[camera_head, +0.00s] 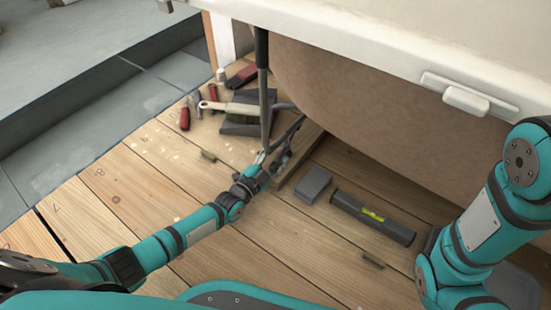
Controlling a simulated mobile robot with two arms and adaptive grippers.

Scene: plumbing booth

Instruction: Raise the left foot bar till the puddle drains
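My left gripper (270,158) reaches in from the left, low over the plank floor at the lower end of a dark upright bar (264,85). The gripper is small and overlaps the bar end and dark metal parts, so I cannot tell whether its fingers close on anything. The bar rises to the edge of the pale basin. I cannot tell whether this bar is the left foot bar. Small pale spots (178,152) lie on the planks; no clear puddle shows. My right arm shows at the right, but its gripper is out of view.
A large brown curved tub body (370,120) and a white ledge (400,45) overhang the floor. A dark spirit level (372,217) and grey block (313,184) lie right of my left gripper. Planks at front left are clear.

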